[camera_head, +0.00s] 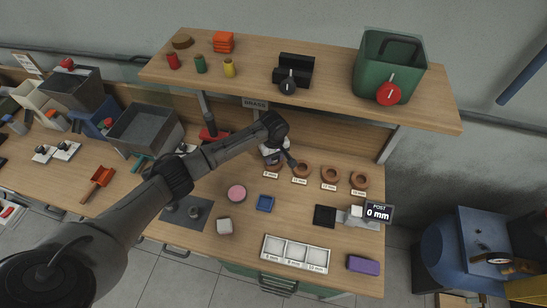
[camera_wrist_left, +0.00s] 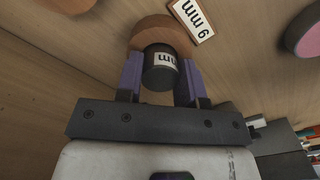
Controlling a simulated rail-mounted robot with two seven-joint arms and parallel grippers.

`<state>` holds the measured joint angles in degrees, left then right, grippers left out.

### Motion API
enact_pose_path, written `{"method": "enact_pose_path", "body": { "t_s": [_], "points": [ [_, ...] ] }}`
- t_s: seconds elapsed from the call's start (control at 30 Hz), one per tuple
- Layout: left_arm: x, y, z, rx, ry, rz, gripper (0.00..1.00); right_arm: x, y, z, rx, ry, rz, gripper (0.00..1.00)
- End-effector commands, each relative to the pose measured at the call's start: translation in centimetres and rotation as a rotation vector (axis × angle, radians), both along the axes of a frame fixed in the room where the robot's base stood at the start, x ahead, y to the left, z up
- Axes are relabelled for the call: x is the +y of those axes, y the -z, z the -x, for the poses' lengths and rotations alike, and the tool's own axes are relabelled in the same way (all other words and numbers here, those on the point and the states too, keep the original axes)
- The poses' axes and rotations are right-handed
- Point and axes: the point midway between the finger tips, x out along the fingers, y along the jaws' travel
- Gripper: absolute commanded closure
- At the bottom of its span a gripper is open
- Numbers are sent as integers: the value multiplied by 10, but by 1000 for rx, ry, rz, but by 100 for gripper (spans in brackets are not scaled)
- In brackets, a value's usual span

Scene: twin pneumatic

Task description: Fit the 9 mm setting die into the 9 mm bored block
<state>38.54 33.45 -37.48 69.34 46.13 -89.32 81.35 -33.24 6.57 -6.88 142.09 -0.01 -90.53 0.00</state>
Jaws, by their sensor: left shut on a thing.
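My left gripper (camera_head: 274,158) is over the leftmost brown round block on the bench. In the left wrist view its purple fingers (camera_wrist_left: 163,80) are shut on a dark cylindrical die (camera_wrist_left: 160,76) with a white label ending in "mm". The die's number is not readable. The brown bored block (camera_wrist_left: 162,34) is directly beyond the die, with a "9 mm" card (camera_wrist_left: 193,19) beside it. The block (camera_head: 272,167) is partly hidden by my gripper in the head view. The die overlaps the block's middle; I cannot tell whether it has entered the bore. My right gripper is not in view.
Three more brown round blocks (camera_head: 300,171) with cards stand in a row to the right. A shelf (camera_head: 320,80) overhangs behind.

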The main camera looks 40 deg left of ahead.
Motion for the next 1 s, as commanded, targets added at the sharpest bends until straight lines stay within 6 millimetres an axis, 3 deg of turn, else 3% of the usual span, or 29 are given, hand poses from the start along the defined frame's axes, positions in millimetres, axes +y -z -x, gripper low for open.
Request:
{"method": "enact_pose_path", "body": {
  "t_s": [0.43,0.47,0.5,0.7,1.0],
  "points": [
    [0,7,0,-1,0,0,98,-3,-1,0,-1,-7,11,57],
    [0,8,0,-1,0,0,63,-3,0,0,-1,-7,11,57],
    [0,8,0,-1,0,0,59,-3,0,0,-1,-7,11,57],
    [0,8,0,-1,0,0,40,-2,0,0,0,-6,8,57],
    [0,5,0,-1,0,0,39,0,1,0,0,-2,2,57]
  ]
}}
